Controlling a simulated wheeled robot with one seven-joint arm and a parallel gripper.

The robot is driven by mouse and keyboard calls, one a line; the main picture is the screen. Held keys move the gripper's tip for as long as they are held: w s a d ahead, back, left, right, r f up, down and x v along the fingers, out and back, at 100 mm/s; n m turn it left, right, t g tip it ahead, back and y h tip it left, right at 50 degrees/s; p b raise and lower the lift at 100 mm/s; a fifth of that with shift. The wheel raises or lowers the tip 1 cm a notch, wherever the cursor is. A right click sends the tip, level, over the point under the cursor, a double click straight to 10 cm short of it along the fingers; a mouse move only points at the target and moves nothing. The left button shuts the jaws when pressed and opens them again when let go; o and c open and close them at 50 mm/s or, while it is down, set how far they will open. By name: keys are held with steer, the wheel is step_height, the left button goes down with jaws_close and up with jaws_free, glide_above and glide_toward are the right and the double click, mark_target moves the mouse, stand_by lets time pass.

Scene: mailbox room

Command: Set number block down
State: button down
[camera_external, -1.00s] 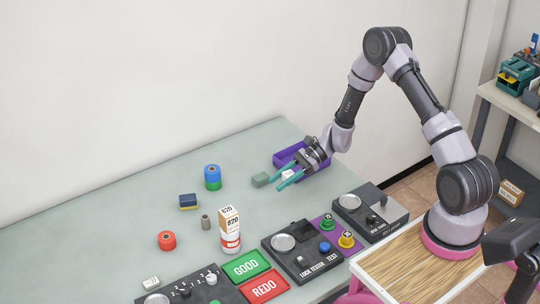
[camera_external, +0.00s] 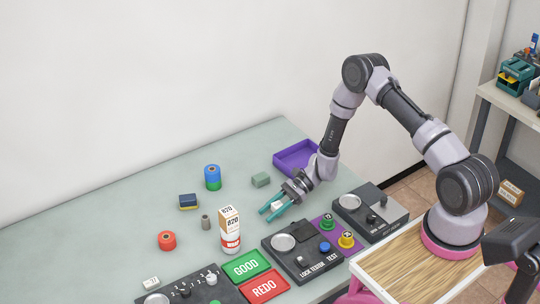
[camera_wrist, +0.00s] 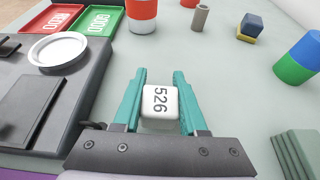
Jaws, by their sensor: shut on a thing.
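My gripper (camera_external: 271,211) has teal fingers and is shut on a white number block. In the wrist view the number block (camera_wrist: 160,106) sits between the two fingers (camera_wrist: 160,95), with "526" printed on its top face. In the external view the block (camera_external: 277,205) shows as a small white spot between the fingers. I cannot tell whether the block touches the table.
A purple tray (camera_external: 296,147) is at the back right. Green GOOD (camera_external: 246,266) and red REDO (camera_external: 264,287) trays are at the front.

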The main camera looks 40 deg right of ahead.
steer(key=shift+c, duration=2.3)
jaws_free()
steer(key=shift+f, duration=0.1)
steer(key=shift+d+r, duration=0.3)
steer(key=v, duration=1.1)
steer(key=shift+d+r, duration=0.1)
steer(key=shift+d, duration=0.05)
